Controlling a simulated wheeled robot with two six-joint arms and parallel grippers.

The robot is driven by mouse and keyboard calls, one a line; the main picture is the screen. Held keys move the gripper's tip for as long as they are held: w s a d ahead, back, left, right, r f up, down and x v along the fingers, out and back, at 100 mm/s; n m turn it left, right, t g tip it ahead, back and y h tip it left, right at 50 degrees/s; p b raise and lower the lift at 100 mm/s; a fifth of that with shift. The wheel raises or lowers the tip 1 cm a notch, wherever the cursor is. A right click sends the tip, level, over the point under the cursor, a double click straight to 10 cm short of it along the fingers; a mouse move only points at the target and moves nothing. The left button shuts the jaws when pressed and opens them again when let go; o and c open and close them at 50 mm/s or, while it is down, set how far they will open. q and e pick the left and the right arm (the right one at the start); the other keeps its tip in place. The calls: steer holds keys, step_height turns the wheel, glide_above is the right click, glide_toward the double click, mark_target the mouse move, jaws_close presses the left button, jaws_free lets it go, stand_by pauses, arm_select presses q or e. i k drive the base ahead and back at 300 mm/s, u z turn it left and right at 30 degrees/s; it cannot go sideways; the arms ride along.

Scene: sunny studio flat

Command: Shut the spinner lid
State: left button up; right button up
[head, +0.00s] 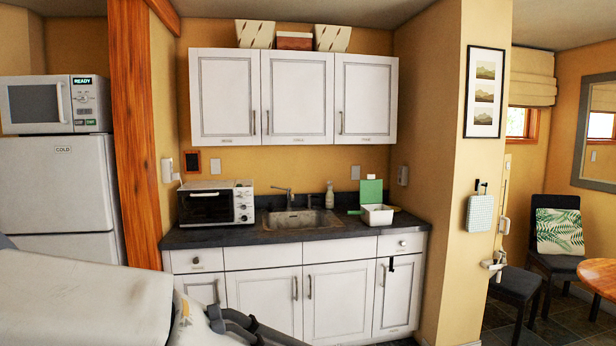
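A white container (376,215) stands on the dark worktop, right of the sink. A green lid-like panel (371,192) stands upright at its back, so it looks open. This is the only thing in view that could be the spinner; it is too small to make out its inside or hinge.
The worktop (190,238) holds a toaster oven (217,204), a sink (293,220) and a soap bottle (330,196). A large pale padded shape (80,300) with dark grey tubes blocks the lower left. A wall corner (455,200) bounds the right.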

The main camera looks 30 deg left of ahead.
mark_target(371, 190)
steer(key=u, duration=0.8)
steer(key=i, duration=2.85)
steer(key=z, duration=0.05)
steer(key=k, duration=0.55)
steer(key=z, duration=0.6)
steer(key=i, duration=0.8)
steer(key=z, duration=0.6)
steer(key=i, duration=1.4)
steer(key=u, duration=0.75)
